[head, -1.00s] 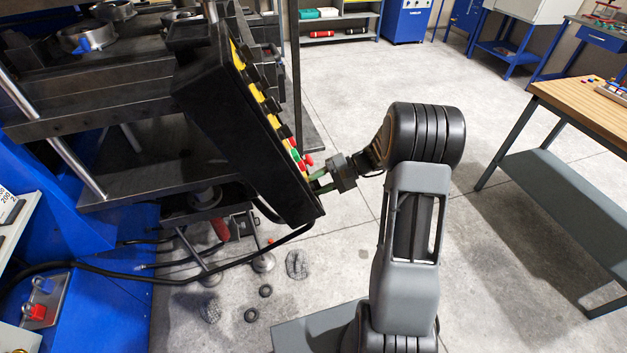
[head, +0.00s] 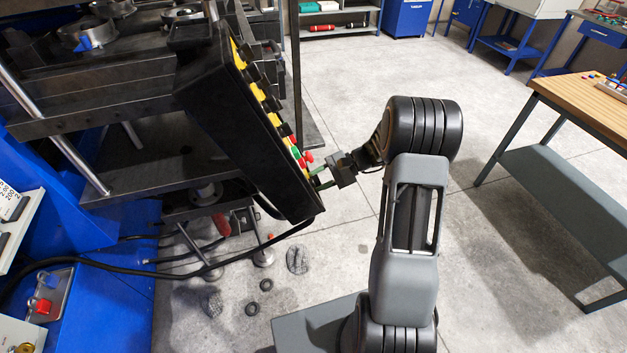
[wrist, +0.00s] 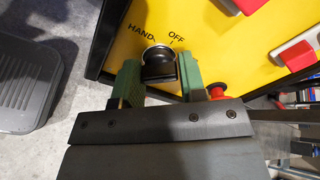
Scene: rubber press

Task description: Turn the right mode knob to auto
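The mode knob (wrist: 158,66) is black with a silver ring, on the yellow face of the control panel (wrist: 112,45) in the wrist view. The words HAND and OFF are printed above it; no AUTO label is visible. My gripper (wrist: 160,78) has its green fingers on both sides of the knob, close against it, and looks shut on it. In the head view my gripper (head: 322,178) is at the lower end of the tilted black panel (head: 235,135), and the knob is hidden there.
A red button (wrist: 217,92) is just right of the right finger in the wrist view, with red-handled switches (wrist: 298,55) farther right. Black cables (head: 200,270) hang below the panel. A wooden-topped table (head: 590,105) stands at right; open floor lies between.

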